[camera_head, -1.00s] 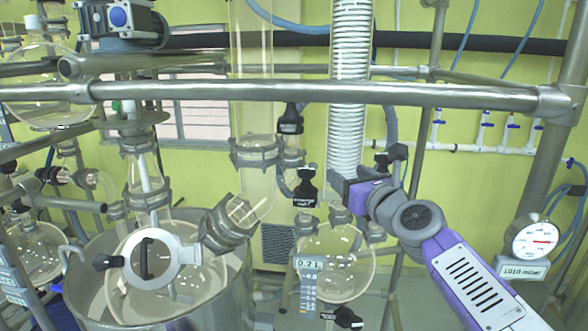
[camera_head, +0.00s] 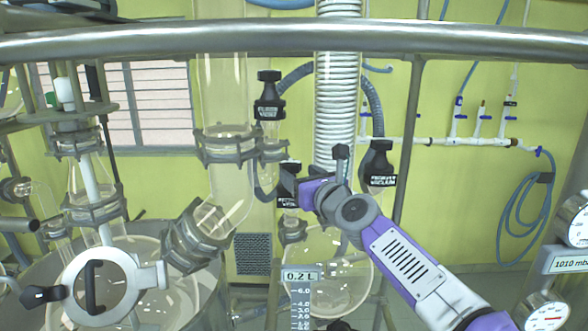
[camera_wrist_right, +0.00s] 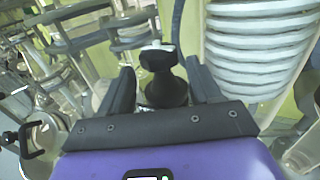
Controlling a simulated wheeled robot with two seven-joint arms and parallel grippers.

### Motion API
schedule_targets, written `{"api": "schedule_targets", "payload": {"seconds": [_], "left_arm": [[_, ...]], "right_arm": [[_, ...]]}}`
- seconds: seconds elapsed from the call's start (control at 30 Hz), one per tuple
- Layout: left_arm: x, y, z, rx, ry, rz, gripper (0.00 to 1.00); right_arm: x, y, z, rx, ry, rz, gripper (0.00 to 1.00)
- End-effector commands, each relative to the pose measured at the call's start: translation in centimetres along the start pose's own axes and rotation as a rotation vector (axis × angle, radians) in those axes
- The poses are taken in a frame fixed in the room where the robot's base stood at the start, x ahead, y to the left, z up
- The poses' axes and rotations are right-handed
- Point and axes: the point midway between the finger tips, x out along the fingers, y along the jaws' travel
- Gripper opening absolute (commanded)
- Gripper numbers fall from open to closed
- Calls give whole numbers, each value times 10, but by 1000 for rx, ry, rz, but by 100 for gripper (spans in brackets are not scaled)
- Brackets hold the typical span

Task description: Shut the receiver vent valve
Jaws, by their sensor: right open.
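A black valve with a white-lettered label (camera_head: 287,203) stands above the round glass receiver flask (camera_head: 325,270); I take it for the vent valve. My right gripper (camera_head: 291,184) is at this valve in the head view and covers part of it. In the right wrist view the valve's black handle (camera_wrist_right: 160,62) stands between the two spread fingers of my right gripper (camera_wrist_right: 160,82), with gaps visible on both sides. The gripper is open. The handle's exact turn is hard to tell. My left gripper is not in view.
A second black valve (camera_head: 379,165), with a vacuum label, stands close on the right. Another black valve (camera_head: 268,95) stands higher on the left. A white ribbed hose (camera_head: 336,100) rises just behind my gripper. A steel rail (camera_head: 300,40) crosses above.

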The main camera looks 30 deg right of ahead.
Motion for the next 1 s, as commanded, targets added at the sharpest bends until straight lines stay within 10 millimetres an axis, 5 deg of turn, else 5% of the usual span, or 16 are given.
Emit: {"api": "schedule_targets", "payload": {"seconds": [0.23, 0.6, 0.87, 1.0], "left_arm": [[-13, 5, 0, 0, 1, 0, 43], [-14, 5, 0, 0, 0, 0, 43], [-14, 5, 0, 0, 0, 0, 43], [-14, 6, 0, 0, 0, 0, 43]], "right_arm": [[29, 0, 1, 1, 2, 2, 63], [33, 0, 0, 1, 0, 0, 63], [33, 0, 0, 0, 0, 1, 23], [33, 0, 0, 0, 0, -1, 22]]}}
